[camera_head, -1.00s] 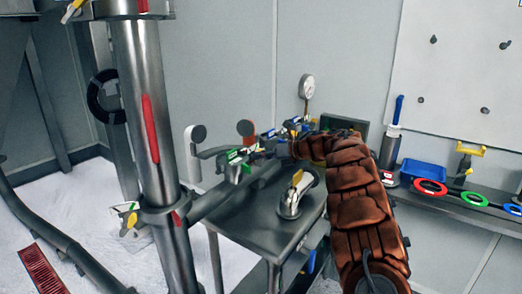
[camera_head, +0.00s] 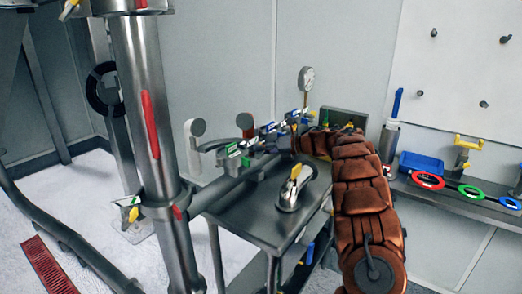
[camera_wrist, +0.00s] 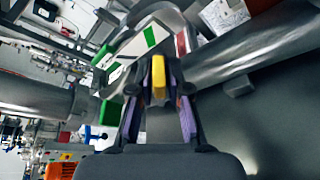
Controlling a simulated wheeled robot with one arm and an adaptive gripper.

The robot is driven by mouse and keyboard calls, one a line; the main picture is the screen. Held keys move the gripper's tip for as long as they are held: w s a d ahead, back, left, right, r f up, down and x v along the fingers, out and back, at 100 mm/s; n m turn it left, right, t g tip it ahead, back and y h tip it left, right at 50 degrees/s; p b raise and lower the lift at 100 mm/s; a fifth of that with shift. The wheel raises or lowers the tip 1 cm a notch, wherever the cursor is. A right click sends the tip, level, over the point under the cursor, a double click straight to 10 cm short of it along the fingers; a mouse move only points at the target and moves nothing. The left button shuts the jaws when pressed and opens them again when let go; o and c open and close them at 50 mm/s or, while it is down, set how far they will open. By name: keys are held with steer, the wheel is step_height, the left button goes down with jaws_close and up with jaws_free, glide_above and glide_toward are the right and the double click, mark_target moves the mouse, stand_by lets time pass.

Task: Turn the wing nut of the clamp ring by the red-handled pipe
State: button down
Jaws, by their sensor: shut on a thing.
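In the wrist view my gripper (camera_wrist: 160,88) has its two purple-lined fingers closed on a yellow wing nut (camera_wrist: 158,68). Beyond it a grey metal clamp ring (camera_wrist: 170,17) curves around the pipe joint. A grey pipe (camera_wrist: 255,45) runs off to the right, and a small red patch shows beside the ring. In the head view my brown-sleeved arm reaches left over the metal table to the row of pipe fittings. There a small red part (camera_head: 248,133) shows under a dark round disc. The fingertips are too small to make out in that view.
A metal table (camera_head: 245,213) stands below the pipe, with a yellow-tipped fitting (camera_head: 294,182) on it. A thick vertical pipe (camera_head: 150,100) stands at left. A shelf on the right holds a blue tray (camera_head: 421,163) and coloured rings. A pressure gauge (camera_head: 305,78) rises behind.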

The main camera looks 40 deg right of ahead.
steer(key=c, duration=1.3)
jaws_free()
steer(key=shift+o, duration=0.2)
steer(key=v, duration=1.2)
